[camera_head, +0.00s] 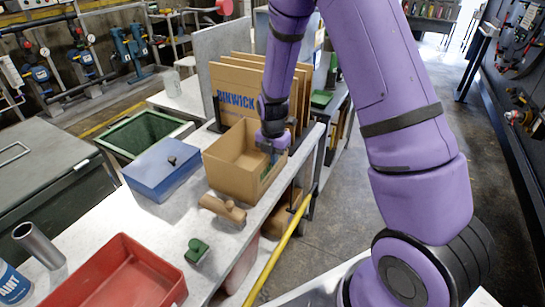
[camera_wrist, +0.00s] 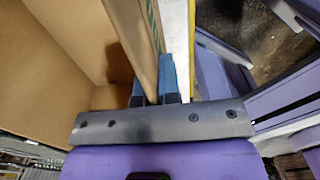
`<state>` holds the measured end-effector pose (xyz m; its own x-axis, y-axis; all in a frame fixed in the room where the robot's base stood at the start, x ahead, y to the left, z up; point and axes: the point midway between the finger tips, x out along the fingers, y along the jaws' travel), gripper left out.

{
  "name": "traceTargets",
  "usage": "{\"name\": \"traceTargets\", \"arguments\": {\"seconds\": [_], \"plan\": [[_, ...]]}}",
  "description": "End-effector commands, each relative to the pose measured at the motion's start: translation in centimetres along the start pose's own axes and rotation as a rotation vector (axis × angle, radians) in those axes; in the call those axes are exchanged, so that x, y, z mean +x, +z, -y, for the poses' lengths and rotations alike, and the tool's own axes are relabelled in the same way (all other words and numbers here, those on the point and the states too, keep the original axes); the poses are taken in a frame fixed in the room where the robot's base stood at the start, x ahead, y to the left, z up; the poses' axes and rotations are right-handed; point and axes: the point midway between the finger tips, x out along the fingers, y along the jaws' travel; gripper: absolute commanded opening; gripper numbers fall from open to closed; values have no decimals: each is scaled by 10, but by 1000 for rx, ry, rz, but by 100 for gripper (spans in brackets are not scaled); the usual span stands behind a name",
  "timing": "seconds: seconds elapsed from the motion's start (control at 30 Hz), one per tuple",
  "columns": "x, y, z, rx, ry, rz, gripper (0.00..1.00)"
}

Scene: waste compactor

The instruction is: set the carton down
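The carton (camera_head: 238,166) is an open-topped brown cardboard box. In the head view it is upright at the right edge of the grey bench, and I cannot tell whether its base touches the top. My gripper (camera_head: 272,143) is at its right wall. In the wrist view my gripper (camera_wrist: 154,88) has a blue-tipped finger on each side of the carton's wall (camera_wrist: 137,35), shut on it. The inside of the carton (camera_wrist: 50,55) shows at the left and looks empty.
On the bench (camera_head: 152,222), a blue box (camera_head: 163,168), a brown object (camera_head: 223,208), a green object (camera_head: 197,250) and a red tray (camera_head: 125,275) lie around the carton. Upright cardboard sheets (camera_head: 238,93) stand behind it.

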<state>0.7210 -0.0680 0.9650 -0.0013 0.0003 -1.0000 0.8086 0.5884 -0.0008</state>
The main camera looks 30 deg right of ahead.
Motion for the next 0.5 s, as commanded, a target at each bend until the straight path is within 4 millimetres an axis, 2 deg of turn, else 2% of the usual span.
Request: {"name": "traceTargets", "arguments": {"seconds": [0.3, 0.43, 0.5], "plan": [[2, 0, 0, 1, 2, 1, 0], [2, 0, 0, 1, 2, 1, 29], [2, 0, 0, 1, 2, 1, 29]]}}
